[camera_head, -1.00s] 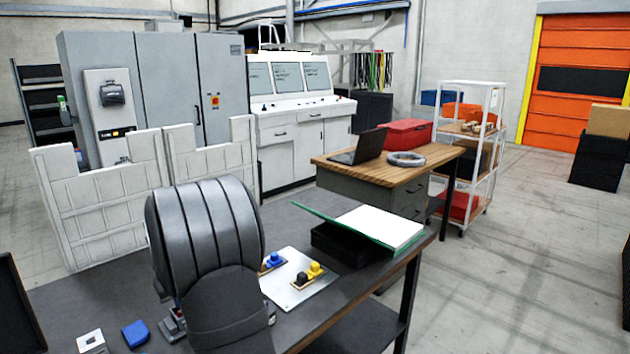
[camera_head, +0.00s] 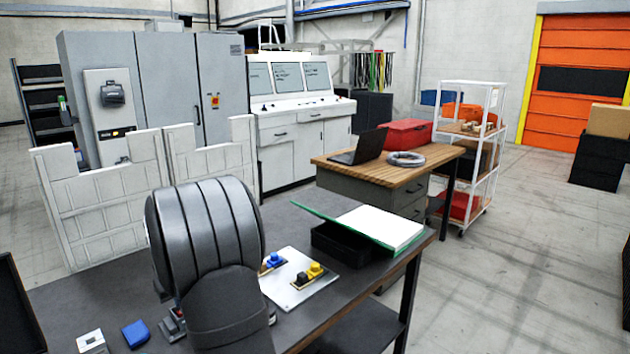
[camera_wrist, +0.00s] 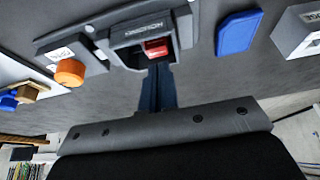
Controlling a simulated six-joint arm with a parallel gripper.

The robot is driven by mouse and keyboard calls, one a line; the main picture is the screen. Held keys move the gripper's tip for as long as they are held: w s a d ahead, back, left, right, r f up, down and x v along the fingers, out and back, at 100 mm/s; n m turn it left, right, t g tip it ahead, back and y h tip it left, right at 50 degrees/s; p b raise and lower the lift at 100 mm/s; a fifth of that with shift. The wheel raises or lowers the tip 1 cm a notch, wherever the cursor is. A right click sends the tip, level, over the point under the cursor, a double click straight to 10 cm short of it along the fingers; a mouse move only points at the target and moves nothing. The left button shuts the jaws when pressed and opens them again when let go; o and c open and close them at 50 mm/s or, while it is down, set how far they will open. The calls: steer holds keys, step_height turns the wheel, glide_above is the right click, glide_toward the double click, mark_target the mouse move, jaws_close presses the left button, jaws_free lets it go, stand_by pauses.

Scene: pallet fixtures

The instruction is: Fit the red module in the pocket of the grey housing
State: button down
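The grey housing (camera_wrist: 130,38), with a lettered label on its rim, is at the top of the wrist view. The red module (camera_wrist: 155,47) shows inside the housing's pocket, only partly visible; I cannot tell if it is fully seated. My gripper (camera_wrist: 158,70) points at the housing, its narrow dark fingers close together, with the tips right by the red module. Whether they hold it does not show.
A blue wedge-shaped piece (camera_wrist: 238,32) and a white block (camera_wrist: 300,32) lie beside the housing. A part with an orange knob (camera_wrist: 70,72) sits on its other side. A white plate (camera_head: 290,297) carries blue and yellow-black pieces.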

steer(key=shift+f, duration=0.1)
stand_by(0.6)
steer(key=shift+f, duration=0.6)
steer(key=shift+f, duration=0.1)
steer(key=shift+r, duration=3.55)
step_height(320, 180, down, 7)
